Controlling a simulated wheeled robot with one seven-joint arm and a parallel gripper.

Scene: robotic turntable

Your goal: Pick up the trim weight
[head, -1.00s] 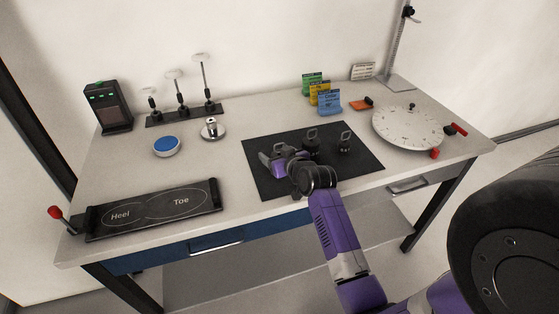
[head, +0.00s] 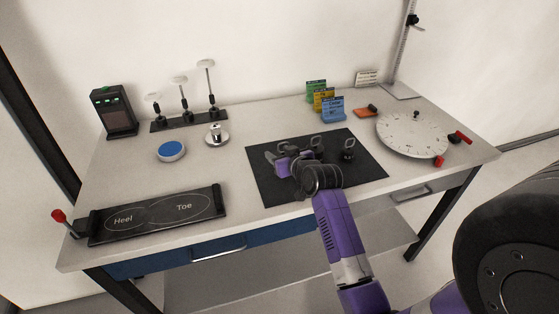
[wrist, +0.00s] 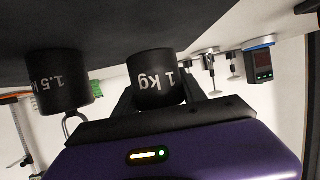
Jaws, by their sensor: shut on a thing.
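My gripper (head: 285,158) is low over the black mat, at its left part. In the wrist view, which is upside down, its two fingers (wrist: 158,92) are closed on either side of a black cylinder weight (wrist: 156,72) marked "1 kg". A second black weight (wrist: 57,80), marked "1.5 k…" with the rest cut off, stands beside it with a wire loop handle. In the head view the held weight is mostly hidden by my gripper. Another looped black weight (head: 349,153) stands on the mat at right. I cannot tell whether the held weight clears the mat.
The black mat (head: 270,190) lies mid-table. A round dial turntable (head: 412,135), coloured cards (head: 332,108) and an orange item (head: 365,110) are at right. A Heel/Toe plate (head: 155,214), blue-topped disc (head: 171,150), silver piece (head: 216,135) and dark display box (head: 115,112) are at left.

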